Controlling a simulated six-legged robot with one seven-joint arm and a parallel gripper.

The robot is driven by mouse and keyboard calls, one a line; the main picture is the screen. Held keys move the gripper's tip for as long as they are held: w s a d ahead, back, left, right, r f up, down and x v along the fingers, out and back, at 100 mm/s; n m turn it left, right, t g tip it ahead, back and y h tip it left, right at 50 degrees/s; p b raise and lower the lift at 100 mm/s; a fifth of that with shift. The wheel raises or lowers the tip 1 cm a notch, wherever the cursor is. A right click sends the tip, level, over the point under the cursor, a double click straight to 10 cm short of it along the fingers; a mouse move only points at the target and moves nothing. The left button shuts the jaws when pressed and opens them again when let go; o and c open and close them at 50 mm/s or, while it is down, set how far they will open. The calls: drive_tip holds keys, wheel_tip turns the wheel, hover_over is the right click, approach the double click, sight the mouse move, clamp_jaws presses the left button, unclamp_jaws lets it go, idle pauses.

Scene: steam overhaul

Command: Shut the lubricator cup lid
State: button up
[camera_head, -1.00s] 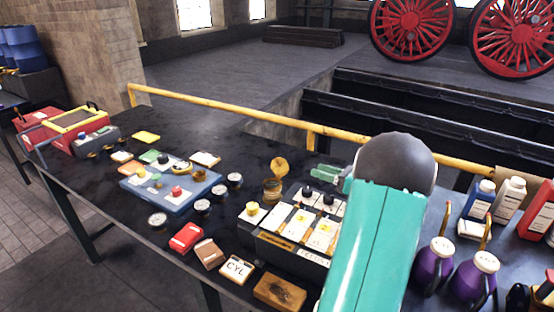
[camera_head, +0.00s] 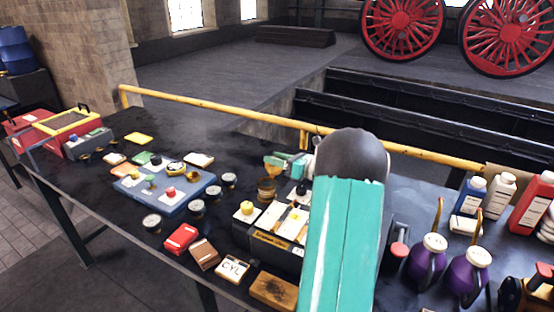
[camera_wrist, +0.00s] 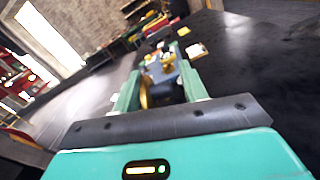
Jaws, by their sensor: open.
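The brass lubricator cup (camera_head: 266,188) stands on the dark bench left of my arm in the head view. Its round lid (camera_head: 273,164) stands raised above the cup, partly covered by my green fingers. My gripper (camera_head: 291,163) is just to the right of the lid, open. In the wrist view, a gold-brown edge, likely the lid (camera_wrist: 144,95), shows near the left finger, within the gap of my gripper (camera_wrist: 160,86). I cannot tell whether a finger touches the lid. My arm hides the bench behind it.
A black box with white cards (camera_head: 284,222) lies right in front of the cup. A blue tray (camera_head: 195,197) with small parts is to the left, with several round tins nearby. Purple oil cans (camera_head: 465,272) stand at right. A yellow rail (camera_head: 220,108) runs behind the bench.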

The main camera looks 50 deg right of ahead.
drive_tip(key=c, duration=0.7)
drive_tip(key=shift+c, duration=0.5)
drive_tip(key=shift+d, duration=0.1)
